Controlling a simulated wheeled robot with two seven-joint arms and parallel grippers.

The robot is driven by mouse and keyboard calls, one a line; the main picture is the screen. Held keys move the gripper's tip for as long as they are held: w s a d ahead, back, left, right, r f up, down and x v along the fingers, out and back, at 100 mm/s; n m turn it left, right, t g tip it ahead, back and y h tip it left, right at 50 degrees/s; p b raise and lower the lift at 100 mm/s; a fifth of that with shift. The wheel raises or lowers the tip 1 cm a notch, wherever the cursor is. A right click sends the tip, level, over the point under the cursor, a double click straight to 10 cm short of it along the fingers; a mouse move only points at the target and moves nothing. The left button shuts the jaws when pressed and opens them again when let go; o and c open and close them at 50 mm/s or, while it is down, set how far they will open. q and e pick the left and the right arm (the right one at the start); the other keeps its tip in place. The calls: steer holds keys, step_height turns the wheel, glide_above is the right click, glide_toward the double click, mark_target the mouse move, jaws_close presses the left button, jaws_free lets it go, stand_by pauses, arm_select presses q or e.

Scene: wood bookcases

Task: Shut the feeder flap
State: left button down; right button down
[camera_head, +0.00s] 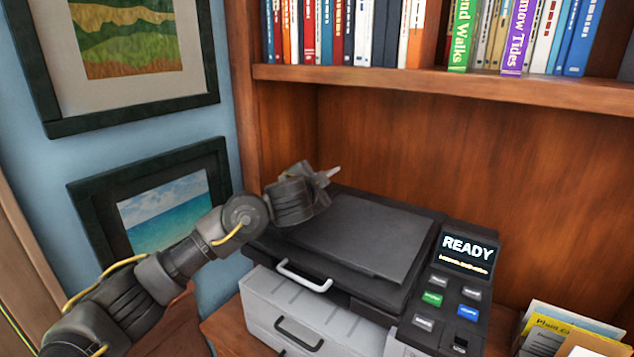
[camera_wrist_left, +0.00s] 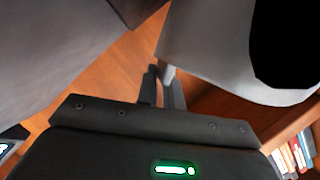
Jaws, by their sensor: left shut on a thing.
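A dark printer stands on the lower shelf. Its dark flat top panel (camera_head: 355,238) lies about level, and I cannot tell for sure whether this is the feeder flap. A pale bar handle (camera_head: 303,276) sits at its front left. My left gripper (camera_head: 327,177) is above the printer's rear left corner, pointing right. Its fingers show in the left wrist view (camera_wrist_left: 164,88), shut on a small pale grey piece (camera_wrist_left: 168,74); what this belongs to is unclear. The right gripper is in neither view.
The control panel with a READY screen (camera_head: 467,250) and several buttons is at the printer's right. A grey drawer unit (camera_head: 300,318) is below. A bookshelf (camera_head: 440,85) overhangs the back. Framed pictures (camera_head: 150,200) hang left. Booklets (camera_head: 565,335) stand at lower right.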

arm_select(q)
steer(key=shift+f, duration=0.15)
steer(key=c, duration=1.6)
jaws_free()
steer(key=shift+o, duration=0.2)
steer(key=shift+s, duration=0.1)
steer(key=shift+s+a, duration=0.1)
steer(key=shift+s, duration=0.15)
steer(key=p+v, duration=0.1)
steer(key=v, duration=0.9)
